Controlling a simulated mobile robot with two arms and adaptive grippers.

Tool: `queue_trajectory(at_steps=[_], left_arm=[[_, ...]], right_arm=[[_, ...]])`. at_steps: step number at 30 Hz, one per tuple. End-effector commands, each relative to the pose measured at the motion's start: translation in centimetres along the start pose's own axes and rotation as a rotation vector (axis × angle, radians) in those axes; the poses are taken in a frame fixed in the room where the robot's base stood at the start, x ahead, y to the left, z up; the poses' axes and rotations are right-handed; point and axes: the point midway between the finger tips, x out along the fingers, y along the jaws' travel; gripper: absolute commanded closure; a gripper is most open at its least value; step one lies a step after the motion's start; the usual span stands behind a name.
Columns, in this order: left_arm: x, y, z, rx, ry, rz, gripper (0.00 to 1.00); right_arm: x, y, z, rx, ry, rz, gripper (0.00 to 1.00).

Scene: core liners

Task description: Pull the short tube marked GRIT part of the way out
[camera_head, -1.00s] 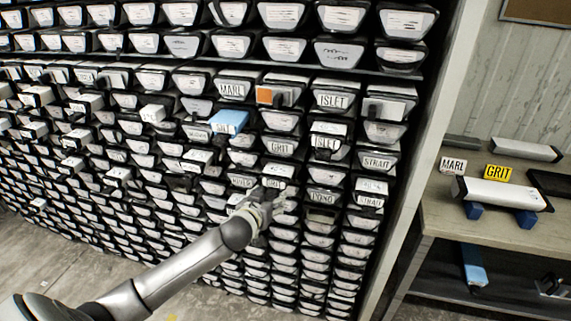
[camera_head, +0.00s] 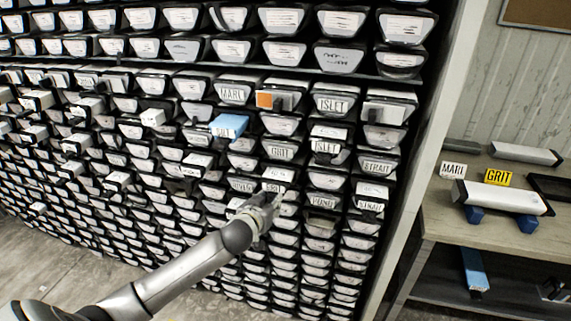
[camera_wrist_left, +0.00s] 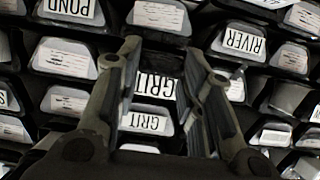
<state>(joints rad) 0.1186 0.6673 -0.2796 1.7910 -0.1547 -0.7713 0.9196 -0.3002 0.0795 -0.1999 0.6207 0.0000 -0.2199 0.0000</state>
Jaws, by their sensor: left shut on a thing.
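The short tube marked GRIT (camera_head: 275,187) sits in the lower middle of the rack, with its white top showing. My left gripper (camera_head: 271,197) is at its front end, shut on it. In the left wrist view, which is upside down, the GRIT label (camera_wrist_left: 156,86) shows between the two fingers. A second GRIT label (camera_head: 282,152) is on a tube in a higher row; it also shows in the left wrist view (camera_wrist_left: 146,122). How far the held tube stands out is hard to tell. My right gripper is out of view.
Tubes marked POND (camera_head: 323,202) and RIVER (camera_head: 241,186) flank the held one. A blue tube (camera_head: 229,126) juts out above left. At right, a shelf (camera_head: 450,215) holds a yellow GRIT sign (camera_head: 499,178), a MARL sign (camera_head: 453,170) and a white tube on blue supports.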

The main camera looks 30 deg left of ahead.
Motion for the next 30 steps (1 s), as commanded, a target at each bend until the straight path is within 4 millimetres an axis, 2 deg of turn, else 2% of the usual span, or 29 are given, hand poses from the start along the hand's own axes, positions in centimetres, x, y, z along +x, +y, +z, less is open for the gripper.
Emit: queue_trajectory(at_steps=[2, 7, 30], left_arm=[[-0.1, 0.0, -0.7, 0.001, 0.014, 0.003, 1.00], [-0.5, 0.1, -0.4, 0.000, 0.012, 0.003, 1.00], [-6.0, 0.1, 2.1, -0.001, 0.005, 0.003, 1.00]], right_arm=[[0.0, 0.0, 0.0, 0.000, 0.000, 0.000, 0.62], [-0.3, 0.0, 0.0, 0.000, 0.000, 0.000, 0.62], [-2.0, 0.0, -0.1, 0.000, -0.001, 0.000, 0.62]])
